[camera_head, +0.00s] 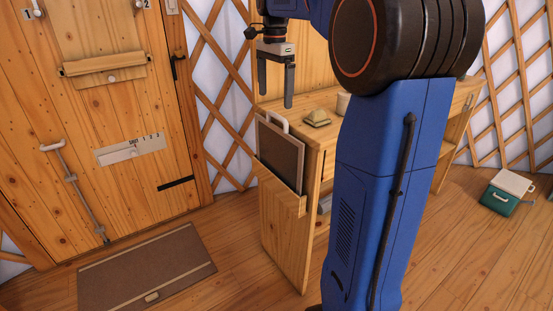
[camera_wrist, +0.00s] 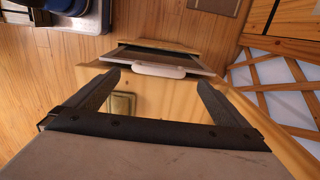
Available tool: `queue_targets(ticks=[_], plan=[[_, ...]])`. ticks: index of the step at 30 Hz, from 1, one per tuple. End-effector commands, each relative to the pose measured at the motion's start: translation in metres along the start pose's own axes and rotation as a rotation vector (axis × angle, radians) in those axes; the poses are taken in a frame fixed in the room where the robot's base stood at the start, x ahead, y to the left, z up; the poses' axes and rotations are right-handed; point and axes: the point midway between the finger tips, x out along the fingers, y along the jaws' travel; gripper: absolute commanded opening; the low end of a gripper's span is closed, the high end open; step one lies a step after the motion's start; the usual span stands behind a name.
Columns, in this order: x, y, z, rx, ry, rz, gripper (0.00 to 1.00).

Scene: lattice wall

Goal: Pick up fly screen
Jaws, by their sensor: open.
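The fly screen (camera_head: 280,155) is a dark mesh panel in a pale frame with a white handle on its top edge. It stands upright in a wooden holder (camera_head: 279,205) on the end of the cabinet. In the wrist view the fly screen (camera_wrist: 160,58) lies beyond my fingertips, its white handle (camera_wrist: 158,71) facing me. My gripper (camera_head: 276,98) points down above the cabinet's end, open and empty, above the handle. In the wrist view my gripper (camera_wrist: 157,78) has its fingers well apart, with the handle between and beyond the tips, apparently not touching.
The cabinet top (camera_head: 300,133) holds a small brass-coloured object (camera_head: 317,118) and a pale round item (camera_head: 343,103). A wooden door (camera_head: 100,120) and a mat (camera_head: 147,270) are at left. A green and white box (camera_head: 507,192) sits on the floor at right.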

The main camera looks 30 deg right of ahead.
Motion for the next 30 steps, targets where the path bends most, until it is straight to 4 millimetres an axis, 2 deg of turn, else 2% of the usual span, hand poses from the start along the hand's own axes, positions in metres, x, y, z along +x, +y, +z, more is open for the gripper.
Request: queue_targets(ticks=[3,13,21,25,30], plan=[[0.018,0.000,0.000,0.000,0.000,0.001,1.00],[0.042,0.001,-0.002,0.000,0.000,0.001,1.00],[0.076,0.001,-0.007,0.000,-0.001,0.002,1.00],[0.085,0.001,-0.007,0.000,0.000,0.000,1.00],[0.086,0.001,-0.007,0.000,0.000,0.000,1.00]])
